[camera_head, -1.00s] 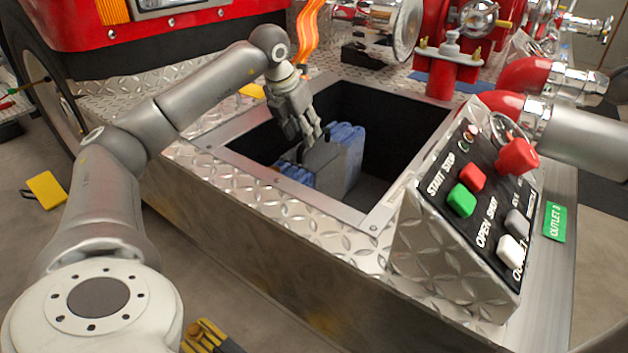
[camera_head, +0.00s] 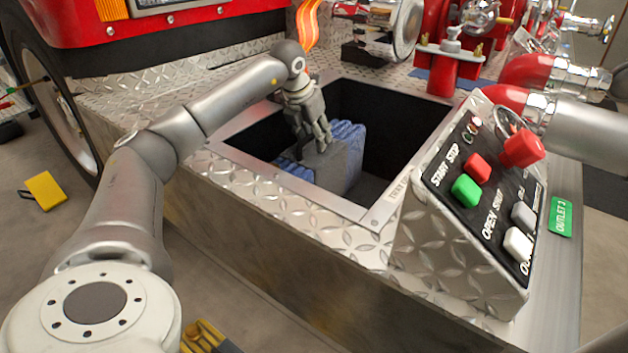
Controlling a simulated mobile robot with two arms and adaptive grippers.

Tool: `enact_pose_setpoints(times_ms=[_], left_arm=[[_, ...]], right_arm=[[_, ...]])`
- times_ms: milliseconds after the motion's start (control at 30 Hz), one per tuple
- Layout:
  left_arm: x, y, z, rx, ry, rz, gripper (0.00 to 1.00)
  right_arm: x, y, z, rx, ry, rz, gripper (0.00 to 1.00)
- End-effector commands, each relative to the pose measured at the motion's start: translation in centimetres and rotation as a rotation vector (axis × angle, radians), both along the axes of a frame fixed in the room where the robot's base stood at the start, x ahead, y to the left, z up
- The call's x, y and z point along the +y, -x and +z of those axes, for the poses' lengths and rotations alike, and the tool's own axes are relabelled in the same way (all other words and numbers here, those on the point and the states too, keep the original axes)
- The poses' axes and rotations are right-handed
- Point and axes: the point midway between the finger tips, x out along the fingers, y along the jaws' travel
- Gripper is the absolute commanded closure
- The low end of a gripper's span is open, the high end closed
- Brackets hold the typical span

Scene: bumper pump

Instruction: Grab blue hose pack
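The blue hose pack (camera_head: 345,132) sits inside the open square compartment (camera_head: 233,157) of the bumper deck. Blue folded hose shows at its top and left side, and a grey face or strap (camera_head: 338,165) covers its front. My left gripper (camera_head: 318,146) reaches down into the compartment at the top of the pack. Its fingers are at the pack's upper edge and overlap it in view; whether they are closed on it cannot be made out. The lower part of the pack is hidden by the compartment's front rim. My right gripper does not show.
A sloped control panel (camera_head: 455,240) with buttons and a red knob stands right of the compartment. Red pipes and metal valves (camera_head: 455,60) rise behind it. The red truck front (camera_head: 190,30) is at the back left. A yellow block (camera_head: 45,190) lies on the floor.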

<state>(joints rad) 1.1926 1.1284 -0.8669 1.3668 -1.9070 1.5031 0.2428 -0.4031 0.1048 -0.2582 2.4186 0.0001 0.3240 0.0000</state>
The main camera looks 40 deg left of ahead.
Motion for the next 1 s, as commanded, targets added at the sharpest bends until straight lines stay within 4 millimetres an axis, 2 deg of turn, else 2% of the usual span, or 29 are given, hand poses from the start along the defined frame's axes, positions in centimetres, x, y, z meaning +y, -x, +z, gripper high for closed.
enact_pose_setpoints(times_ms=[200, 500, 533, 967, 1000], left_arm=[[-0.01, -0.02, -0.01, 0.0, 0.0, 0.0, 0.61], [-0.01, 0.0, 0.0, 0.0, 0.0, 0.0, 0.98], [-0.01, -0.01, 0.01, 0.0, 0.0, 0.0, 1.0], [0.01, 0.0, 0.03, 0.0, 0.0, 0.001, 1.0], [0.04, -0.14, 0.54, -0.012, 0.001, 0.001, 1.0]], right_arm=[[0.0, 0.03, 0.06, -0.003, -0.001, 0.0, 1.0], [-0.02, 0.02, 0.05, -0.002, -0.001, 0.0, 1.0], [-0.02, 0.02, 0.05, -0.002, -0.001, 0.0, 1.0], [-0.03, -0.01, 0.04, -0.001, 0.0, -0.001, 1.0], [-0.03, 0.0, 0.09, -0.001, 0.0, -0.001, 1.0]])
